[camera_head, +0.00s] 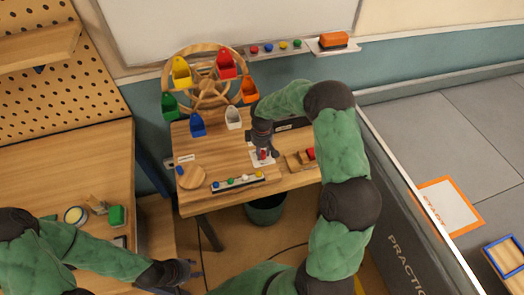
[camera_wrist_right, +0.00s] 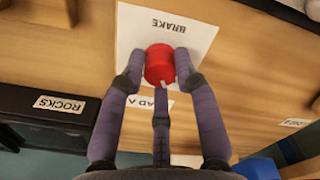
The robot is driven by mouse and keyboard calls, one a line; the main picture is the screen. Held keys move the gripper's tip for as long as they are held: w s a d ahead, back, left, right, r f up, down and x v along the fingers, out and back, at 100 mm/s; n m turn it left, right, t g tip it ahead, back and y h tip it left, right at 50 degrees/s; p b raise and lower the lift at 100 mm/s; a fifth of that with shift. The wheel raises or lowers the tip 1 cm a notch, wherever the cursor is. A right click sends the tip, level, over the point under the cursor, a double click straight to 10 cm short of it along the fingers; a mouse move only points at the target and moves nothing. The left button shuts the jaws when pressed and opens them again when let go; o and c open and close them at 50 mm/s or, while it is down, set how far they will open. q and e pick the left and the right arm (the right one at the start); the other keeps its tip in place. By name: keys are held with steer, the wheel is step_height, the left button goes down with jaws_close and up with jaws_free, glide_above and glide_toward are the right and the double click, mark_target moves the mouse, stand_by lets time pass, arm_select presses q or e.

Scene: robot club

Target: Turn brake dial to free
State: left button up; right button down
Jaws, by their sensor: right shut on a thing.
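The red brake dial (camera_wrist_right: 160,65) sits on a white plate (camera_wrist_right: 195,35) marked BRAKE in the right wrist view. A small white pointer mark shows at the dial's lower edge. My right gripper (camera_wrist_right: 160,75) has its fingers on both sides of the dial and is shut on it. In the head view, the right gripper (camera_head: 263,148) reaches down to the bench, with a bit of the red dial (camera_head: 263,155) showing beneath it. A label below the dial is partly hidden by the fingers. My left gripper (camera_head: 192,270) hangs empty at the lower left, its fingers parted.
A wooden wheel (camera_head: 211,92) with several coloured buckets stands at the back of the bench (camera_head: 215,160). A wooden tray (camera_head: 296,161) is close on the right.

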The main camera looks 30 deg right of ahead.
mark_target(262, 152)
stand_by(0.3)
steer(key=c, duration=0.9)
jaws_free()
step_height(262, 152, up, 12)
steer(key=shift+f, duration=0.1)
